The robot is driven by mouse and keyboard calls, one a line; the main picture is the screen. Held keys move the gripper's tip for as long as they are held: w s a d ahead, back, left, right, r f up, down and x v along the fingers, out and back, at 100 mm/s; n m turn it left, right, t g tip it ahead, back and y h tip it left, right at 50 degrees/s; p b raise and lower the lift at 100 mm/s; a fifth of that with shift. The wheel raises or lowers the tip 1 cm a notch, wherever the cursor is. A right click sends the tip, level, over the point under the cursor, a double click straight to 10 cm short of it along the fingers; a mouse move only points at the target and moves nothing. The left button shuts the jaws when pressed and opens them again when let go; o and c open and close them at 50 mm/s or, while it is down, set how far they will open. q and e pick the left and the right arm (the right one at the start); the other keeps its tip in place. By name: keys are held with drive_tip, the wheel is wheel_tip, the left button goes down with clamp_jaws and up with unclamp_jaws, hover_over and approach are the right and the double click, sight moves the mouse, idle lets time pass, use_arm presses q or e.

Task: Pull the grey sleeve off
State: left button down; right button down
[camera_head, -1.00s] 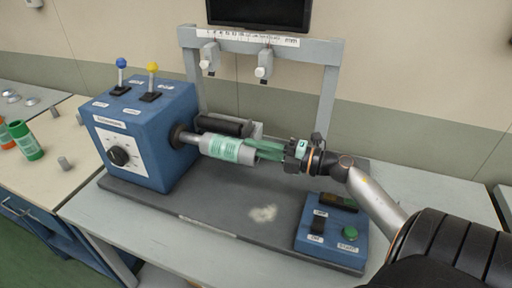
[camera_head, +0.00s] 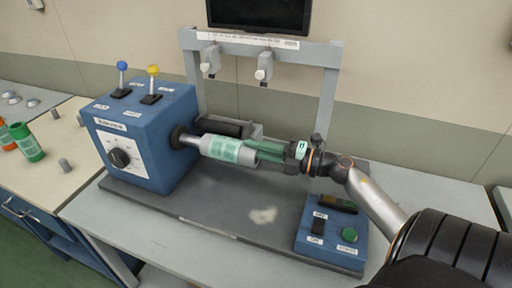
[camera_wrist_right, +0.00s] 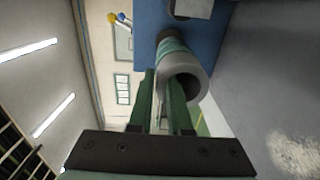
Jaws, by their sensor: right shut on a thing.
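The grey sleeve (camera_head: 219,147) is a tube with a pale green printed label. It sits on the shaft (camera_head: 188,139) that comes out of the blue machine box. In the right wrist view the sleeve (camera_wrist_right: 190,72) shows its round, open, dark near end. My right gripper (camera_head: 258,152) comes from the right, and its green fingers reach the sleeve's free end. In the wrist view its fingers (camera_wrist_right: 162,95) are at the left part of that rim, shut on the sleeve. Exact finger contact is partly hidden. My left gripper is in neither view.
The blue box (camera_head: 150,130) carries levers and a dial. A dark roller (camera_head: 222,127) lies behind the sleeve. A grey frame (camera_head: 329,95) stands at the back, and a blue button box (camera_head: 330,238) sits front right. The dark base plate (camera_head: 215,205) is mostly clear in front.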

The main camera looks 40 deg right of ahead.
drive_tip(key=shift+r, duration=0.15)
drive_tip(key=p+v, duration=0.1)
drive_tip(key=v, duration=1.3)
idle(0.9)
